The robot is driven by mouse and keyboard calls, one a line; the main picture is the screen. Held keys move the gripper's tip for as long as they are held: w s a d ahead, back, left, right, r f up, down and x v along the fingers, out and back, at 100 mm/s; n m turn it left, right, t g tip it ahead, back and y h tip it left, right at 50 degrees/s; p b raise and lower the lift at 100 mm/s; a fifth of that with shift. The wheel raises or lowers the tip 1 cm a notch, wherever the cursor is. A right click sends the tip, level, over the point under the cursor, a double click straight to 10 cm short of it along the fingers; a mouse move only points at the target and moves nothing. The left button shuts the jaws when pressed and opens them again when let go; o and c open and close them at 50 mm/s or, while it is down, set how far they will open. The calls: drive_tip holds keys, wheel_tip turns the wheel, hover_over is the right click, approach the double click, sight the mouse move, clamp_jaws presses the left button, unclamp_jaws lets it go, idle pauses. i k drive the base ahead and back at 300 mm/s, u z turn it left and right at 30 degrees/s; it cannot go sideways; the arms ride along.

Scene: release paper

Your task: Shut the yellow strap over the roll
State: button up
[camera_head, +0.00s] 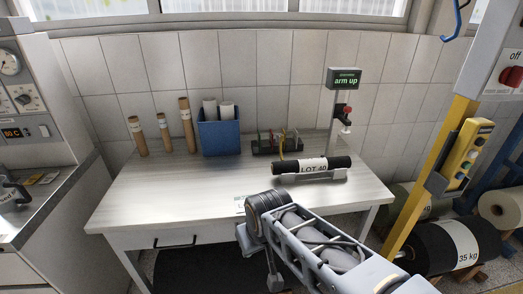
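A black roll (342,162) with a white "LOT 40" label lies across a grey cradle (328,176) on the right part of the table. A thin yellow strap (281,148) stands upright at the roll's left end, rising above it and not lying over it. My arm reaches in from the lower right, with a dark ribbed joint near the table's front edge. A small grey part at the arm's lower left may be my gripper (272,282); its fingers cannot be made out. It is well in front of and below the roll, apart from the strap.
A sign (344,78) reading "arm up" stands on a post behind the roll. A dark rack (262,147) of small items sits behind the strap. A blue bin (219,138) and several brown tubes (162,132) stand at the back left. The table's (165,195) front left is clear. A yellow post (434,175) rises at right.

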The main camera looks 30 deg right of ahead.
sight(279, 138)
drive_tip(key=u, duration=0.3)
drive_tip(key=k, duration=0.55)
drive_tip(key=z, duration=0.8)
drive_tip(key=i, duration=0.65)
drive_tip(key=z, duration=0.45)
